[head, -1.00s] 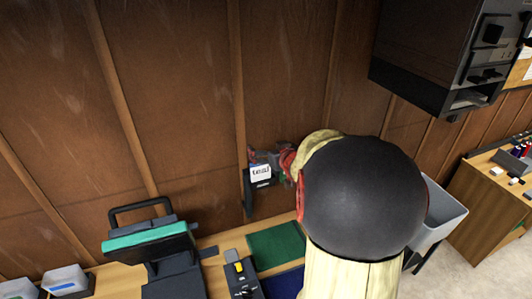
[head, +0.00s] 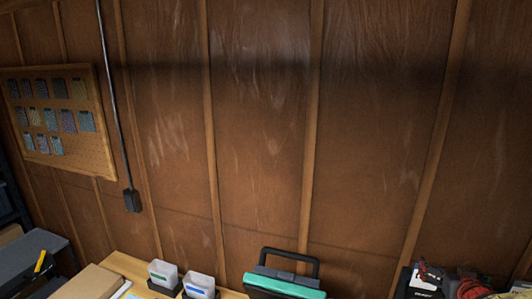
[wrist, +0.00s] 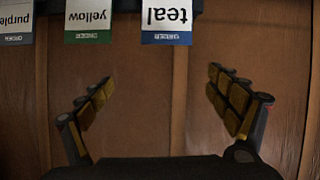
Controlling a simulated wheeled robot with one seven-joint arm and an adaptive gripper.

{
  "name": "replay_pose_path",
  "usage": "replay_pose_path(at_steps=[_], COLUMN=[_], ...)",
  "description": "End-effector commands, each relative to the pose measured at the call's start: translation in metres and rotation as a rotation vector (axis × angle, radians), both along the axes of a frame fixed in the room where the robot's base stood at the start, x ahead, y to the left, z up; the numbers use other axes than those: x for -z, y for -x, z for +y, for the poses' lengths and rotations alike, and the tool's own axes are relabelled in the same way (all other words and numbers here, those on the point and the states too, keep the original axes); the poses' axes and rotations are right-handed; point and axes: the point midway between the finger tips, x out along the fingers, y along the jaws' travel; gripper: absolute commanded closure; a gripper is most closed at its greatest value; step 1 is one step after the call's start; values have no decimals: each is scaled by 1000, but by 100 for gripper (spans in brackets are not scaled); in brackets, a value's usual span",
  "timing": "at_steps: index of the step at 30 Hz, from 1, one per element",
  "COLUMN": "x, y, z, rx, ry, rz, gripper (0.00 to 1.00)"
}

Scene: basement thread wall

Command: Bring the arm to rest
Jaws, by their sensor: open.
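My gripper (wrist: 160,82) is open in the wrist view, its two fingers spread wide with nothing between them. Past the fingertips is bare brown wall panelling (wrist: 145,60).
A teal-topped device with a black handle (head: 285,283) stands on the bench at the bottom. Two small white bins (head: 198,284) stand left of it. A pegboard with several cards (head: 60,120) and a dark cable box (head: 132,200) are on the wall. The wall's middle is clear.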

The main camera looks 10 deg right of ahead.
Motion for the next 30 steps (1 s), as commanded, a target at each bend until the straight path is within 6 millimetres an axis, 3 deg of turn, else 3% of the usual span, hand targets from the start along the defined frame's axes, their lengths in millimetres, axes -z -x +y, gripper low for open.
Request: replay_pose_path(at_steps=[3,8,11,13,17,24,30], x=[26,55,68,80,103,140,165], y=[27,76,105,122,143,167,183], z=[-12,-15,-1,22,94,248,348], rx=[76,186,242,262,236,30,-180], ry=[-7,-47,-83,-116,-195,-312,-337], rz=[119,281,384,461,595,729,727], gripper=[10,10,10,10,10,10,10])
